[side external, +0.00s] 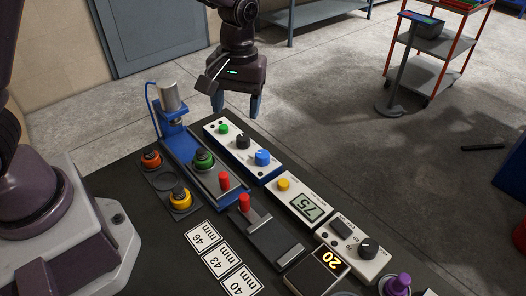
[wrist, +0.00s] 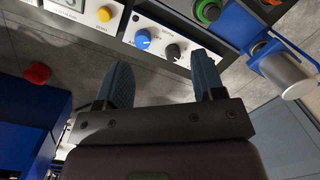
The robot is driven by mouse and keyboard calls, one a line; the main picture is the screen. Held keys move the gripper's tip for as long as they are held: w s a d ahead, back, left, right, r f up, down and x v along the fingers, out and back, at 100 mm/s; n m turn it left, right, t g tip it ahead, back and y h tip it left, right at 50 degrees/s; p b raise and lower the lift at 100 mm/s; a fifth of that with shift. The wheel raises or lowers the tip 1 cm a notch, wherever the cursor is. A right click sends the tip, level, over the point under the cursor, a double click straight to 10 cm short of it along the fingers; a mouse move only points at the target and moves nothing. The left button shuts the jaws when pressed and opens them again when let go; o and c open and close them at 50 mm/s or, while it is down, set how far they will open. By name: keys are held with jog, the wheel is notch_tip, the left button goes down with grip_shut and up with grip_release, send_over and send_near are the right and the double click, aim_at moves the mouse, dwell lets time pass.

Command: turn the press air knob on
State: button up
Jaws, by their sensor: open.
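A white control panel (side external: 240,150) carries a green button (side external: 223,128), a black knob (side external: 243,142) and a blue knob (side external: 262,157). Its lettering is too small to read, so I cannot tell which is the press air knob. In the wrist view the blue knob (wrist: 142,39) and black knob (wrist: 172,52) appear beyond my fingers. My gripper (side external: 237,103) is open and empty, pointing down behind the panel's far edge and apart from the knobs. In the wrist view my gripper (wrist: 161,65) shows both blue fingers spread. The press (side external: 171,98), blue with a silver cylinder, stands left of the panel.
A grey slide with a red handle (side external: 244,203), a display unit (side external: 310,207), a black-knob box (side external: 368,248) and a purple knob (side external: 397,284) stand on the dark bench. Orange and yellow buttons (side external: 180,196) sit left. A red cart (side external: 441,50) stands on open floor behind.

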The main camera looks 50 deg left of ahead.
aim_at(263, 153)
jog(key=w+f+n, duration=0.3)
jog(key=w+n, duration=0.4)
jog(key=n, duration=0.1)
jog(key=shift+t, duration=0.3)
jog(key=f, duration=0.8)
jog(key=s+f, duration=0.1)
jog(key=f, duration=0.4)
jog(key=shift+d+f, duration=0.1)
jog(key=shift+d, duration=0.15)
jog(key=c, duration=0.9)
